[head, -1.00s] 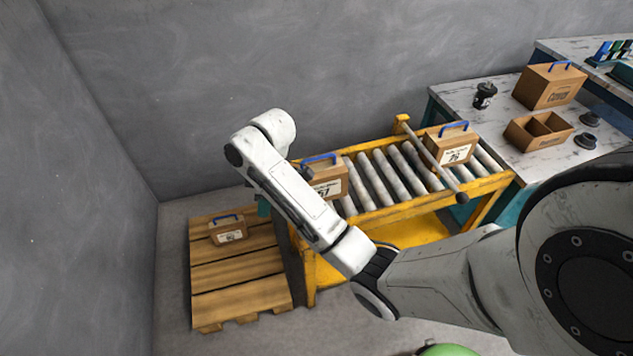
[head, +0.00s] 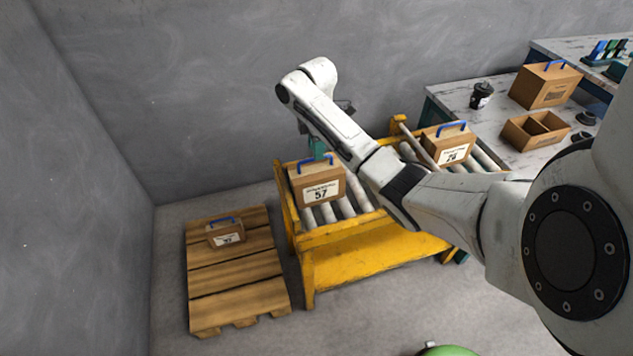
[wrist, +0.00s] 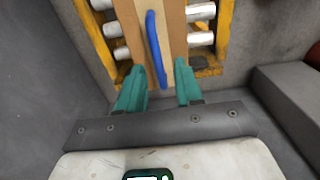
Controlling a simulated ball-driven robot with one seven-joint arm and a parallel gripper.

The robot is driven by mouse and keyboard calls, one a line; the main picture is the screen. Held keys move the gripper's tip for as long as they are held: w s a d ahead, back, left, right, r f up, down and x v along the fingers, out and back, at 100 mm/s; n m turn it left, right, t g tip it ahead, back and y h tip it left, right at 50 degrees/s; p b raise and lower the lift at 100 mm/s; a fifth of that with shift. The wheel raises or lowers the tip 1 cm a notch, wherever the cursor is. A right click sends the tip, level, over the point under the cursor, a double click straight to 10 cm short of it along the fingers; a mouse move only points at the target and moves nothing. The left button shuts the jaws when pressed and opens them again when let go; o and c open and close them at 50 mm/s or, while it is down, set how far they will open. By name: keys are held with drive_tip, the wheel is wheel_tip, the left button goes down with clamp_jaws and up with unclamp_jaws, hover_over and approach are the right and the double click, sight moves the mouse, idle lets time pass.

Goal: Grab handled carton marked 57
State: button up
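The carton marked 57 (head: 318,191) stands upright at the left end of the roller conveyor, its label facing me. Its blue handle (head: 299,166) is on top, partly hidden by my gripper in the head view. My gripper (head: 318,150) has teal fingers and is just above the carton's top. In the wrist view my gripper (wrist: 160,66) is open, with a finger on each side of the near end of the blue handle (wrist: 153,38). The carton's brown top (wrist: 175,28) lies beyond the fingertips. I cannot tell whether the fingers touch it.
The yellow roller conveyor (head: 360,269) also bears another blue-handled carton (head: 447,150) beside a crossbar. A smaller carton (head: 225,232) sits on the wooden pallet (head: 236,300) at left. A bench (head: 497,134) at right holds a carton, an open box and dark parts. Walls are close behind and left.

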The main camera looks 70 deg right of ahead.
sight(316, 176)
drive_tip(key=shift+d+f, duration=0.1)
drive_tip(key=shift+f, duration=2.5)
clamp_jaws()
drive_tip(key=shift+w, duration=0.1)
drive_tip(key=shift+d+r, duration=0.1)
drive_tip(key=shift+r, duration=0.1)
